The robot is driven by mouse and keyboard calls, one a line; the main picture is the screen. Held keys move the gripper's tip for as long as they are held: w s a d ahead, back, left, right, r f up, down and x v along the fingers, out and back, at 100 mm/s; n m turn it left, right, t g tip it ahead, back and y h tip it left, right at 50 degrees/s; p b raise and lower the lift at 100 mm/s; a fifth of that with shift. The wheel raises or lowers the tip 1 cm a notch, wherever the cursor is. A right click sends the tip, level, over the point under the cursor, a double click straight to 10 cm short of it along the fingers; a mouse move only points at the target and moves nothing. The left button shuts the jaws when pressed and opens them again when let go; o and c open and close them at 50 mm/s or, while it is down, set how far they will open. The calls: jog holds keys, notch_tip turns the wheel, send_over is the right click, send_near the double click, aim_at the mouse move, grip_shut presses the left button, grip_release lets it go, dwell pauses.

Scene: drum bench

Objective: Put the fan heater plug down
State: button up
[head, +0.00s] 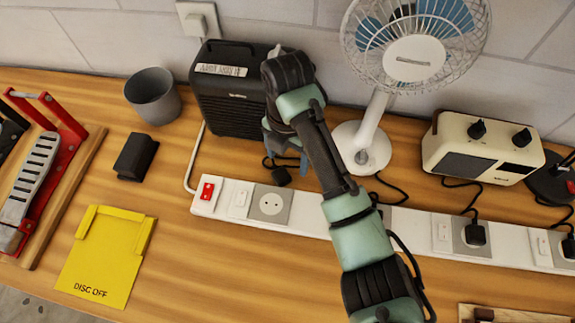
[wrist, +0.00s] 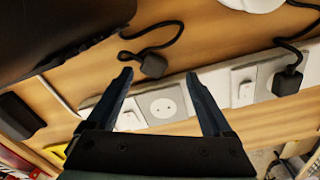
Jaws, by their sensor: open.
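The fan heater (head: 228,92) is a black box with a label, standing at the back against the wall. Its black plug (head: 281,177) lies on the wooden bench, just behind the white power strip and near an empty socket (head: 270,204). In the wrist view the plug (wrist: 153,66) lies just beyond my fingertips with its cord curling away behind it. My gripper (head: 285,155) is open and empty, its fingers (wrist: 158,76) apart with nothing between them. My arm hides part of the heater's right side and the strip's middle.
The power strip (head: 515,236) runs across the bench with a red switch (head: 207,191); other plugs sit in its right sockets. A white fan (head: 362,150) and a cream radio (head: 482,148) stand right. A grey cup (head: 153,96), black block (head: 136,157) and yellow card (head: 100,262) are left.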

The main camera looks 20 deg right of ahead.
aim_at(288, 173)
notch_tip(288, 173, up, 8)
jog(key=p, duration=0.2)
jog(key=shift+f+p, duration=0.2)
jog(key=shift+p, duration=0.1)
